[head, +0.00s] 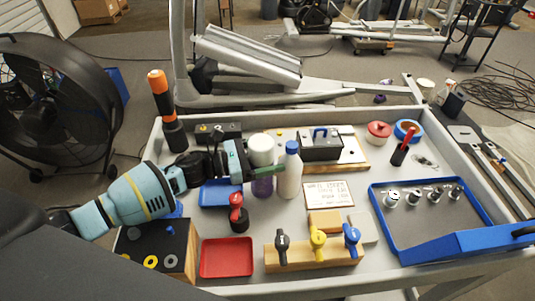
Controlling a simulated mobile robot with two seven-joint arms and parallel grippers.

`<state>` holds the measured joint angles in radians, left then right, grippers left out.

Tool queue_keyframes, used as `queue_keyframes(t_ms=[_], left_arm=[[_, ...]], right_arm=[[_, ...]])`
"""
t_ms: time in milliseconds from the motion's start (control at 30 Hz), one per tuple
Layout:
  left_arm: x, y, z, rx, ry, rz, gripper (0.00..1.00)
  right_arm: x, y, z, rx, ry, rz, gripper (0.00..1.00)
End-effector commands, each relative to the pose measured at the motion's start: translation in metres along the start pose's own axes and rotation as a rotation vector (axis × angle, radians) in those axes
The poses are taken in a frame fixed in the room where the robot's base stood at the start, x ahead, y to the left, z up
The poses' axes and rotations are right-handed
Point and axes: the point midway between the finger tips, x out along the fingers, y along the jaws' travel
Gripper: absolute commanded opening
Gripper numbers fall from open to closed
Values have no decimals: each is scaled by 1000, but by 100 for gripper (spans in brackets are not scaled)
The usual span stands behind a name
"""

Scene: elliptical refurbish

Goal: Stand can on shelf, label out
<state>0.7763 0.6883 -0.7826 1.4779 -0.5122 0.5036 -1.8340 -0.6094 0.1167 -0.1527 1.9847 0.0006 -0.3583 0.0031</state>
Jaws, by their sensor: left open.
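A cylinder with a white top and purple lower part (262,185) stands on the grey tabletop (372,160); it may be the can. My left gripper (243,162) comes in from the left and is open, right beside this cylinder. A finger overlaps the cylinder's left side, and I cannot tell whether it touches. No label side can be made out. A white bottle with a blue cap (289,172) stands upright just right of the cylinder. I cannot pick out a shelf with certainty. My right gripper is not in view.
A red tray (227,271), a wooden block with several coloured handles (315,257) and a black-topped box (150,245) line the front. A blue tray (434,243) holds metal parts at right. A black box with a blue handle (321,147) sits behind the bottle.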

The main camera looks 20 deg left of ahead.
Motion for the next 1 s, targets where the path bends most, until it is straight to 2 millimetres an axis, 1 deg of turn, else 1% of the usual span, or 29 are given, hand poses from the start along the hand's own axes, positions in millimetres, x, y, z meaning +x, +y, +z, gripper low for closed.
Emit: queue_keyframes(t_ms=[100,167,267,500,600,700,800,1000], left_arm=[[0,0,7,4,-1,0,81],[-8,1,2,0,2,2,81],[-25,0,0,-2,4,1,81],[-74,0,-2,-5,6,2,81],[-91,-1,-2,-5,5,0,81],[-105,0,-1,-4,4,2,81],[-114,0,1,-2,2,0,81],[-120,0,3,0,0,0,81]], right_arm=[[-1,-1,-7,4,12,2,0],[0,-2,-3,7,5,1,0],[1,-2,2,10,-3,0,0],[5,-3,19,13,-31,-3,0],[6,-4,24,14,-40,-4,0],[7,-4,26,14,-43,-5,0],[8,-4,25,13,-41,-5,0],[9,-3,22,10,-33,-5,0]])
